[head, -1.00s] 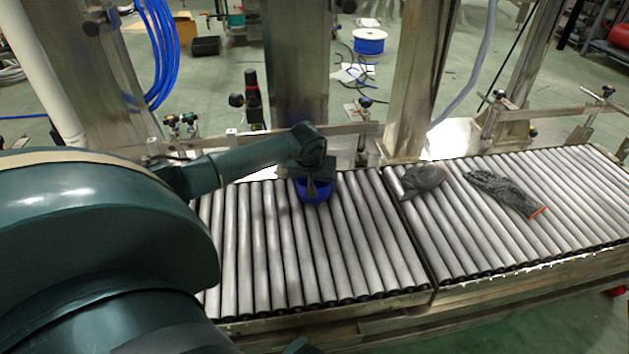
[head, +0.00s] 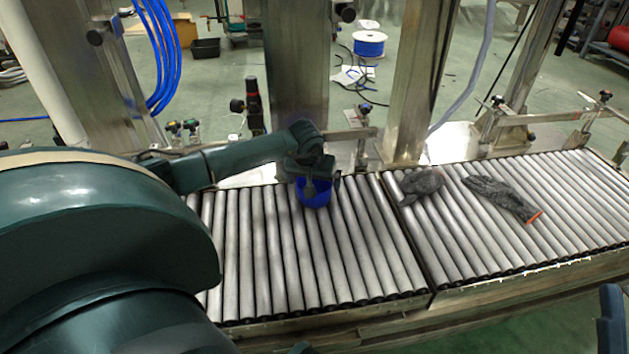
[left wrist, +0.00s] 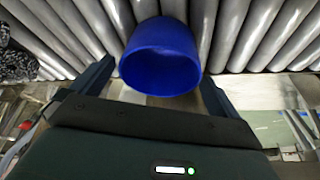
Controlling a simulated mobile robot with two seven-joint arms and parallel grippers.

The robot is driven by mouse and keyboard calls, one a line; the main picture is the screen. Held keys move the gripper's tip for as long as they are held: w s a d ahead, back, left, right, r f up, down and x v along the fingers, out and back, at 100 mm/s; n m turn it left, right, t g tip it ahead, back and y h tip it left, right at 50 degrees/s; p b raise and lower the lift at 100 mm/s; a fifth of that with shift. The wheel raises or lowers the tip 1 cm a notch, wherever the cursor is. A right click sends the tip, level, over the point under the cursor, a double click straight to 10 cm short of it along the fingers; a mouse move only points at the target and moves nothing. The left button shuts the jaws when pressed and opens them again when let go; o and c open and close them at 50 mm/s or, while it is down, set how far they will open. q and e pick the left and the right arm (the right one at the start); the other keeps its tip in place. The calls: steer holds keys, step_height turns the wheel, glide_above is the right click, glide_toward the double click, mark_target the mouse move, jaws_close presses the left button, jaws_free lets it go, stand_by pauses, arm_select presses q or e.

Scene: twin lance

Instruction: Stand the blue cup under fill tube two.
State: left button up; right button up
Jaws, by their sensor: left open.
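The blue cup (head: 314,197) stands on the rollers of the left conveyor section, near its back edge. My left gripper (head: 318,180) is at the cup from above and behind, partly hiding it. In the left wrist view the cup (left wrist: 160,60) lies between the two spread fingers, with a gap visible on the right side; the gripper (left wrist: 155,88) is open. A pale hose (head: 474,75) hangs behind the right section. I cannot tell which tube is fill tube two. A dark blue piece (head: 611,320) at the lower right edge may be part of my right gripper.
A crumpled dark cloth (head: 421,184) and a grey glove with an orange cuff (head: 502,197) lie on the right conveyor section (head: 560,215). Steel posts (head: 297,70) and a guide rail stand along the back. The front rollers of the left section (head: 330,270) are clear.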

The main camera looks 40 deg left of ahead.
arm_select(q)
steer(key=p+v, duration=0.3)
steer(key=v, duration=0.6)
arm_select(e)
steer(key=shift+s+a+f+m+g+h, duration=0.1)
steer(key=shift+s+f+m+g+h, duration=0.2)
steer(key=shift+f+m+h, duration=0.5)
steer(key=shift+s+a+f+m+g+h, duration=0.1)
steer(key=shift+f+m+g+h, duration=0.25)
steer(key=shift+f+m+h, duration=0.4)
steer(key=shift+s+a+f+m+g+h, duration=0.15)
steer(key=shift+f+m+g+h, duration=0.3)
steer(key=shift+f, duration=0.5)
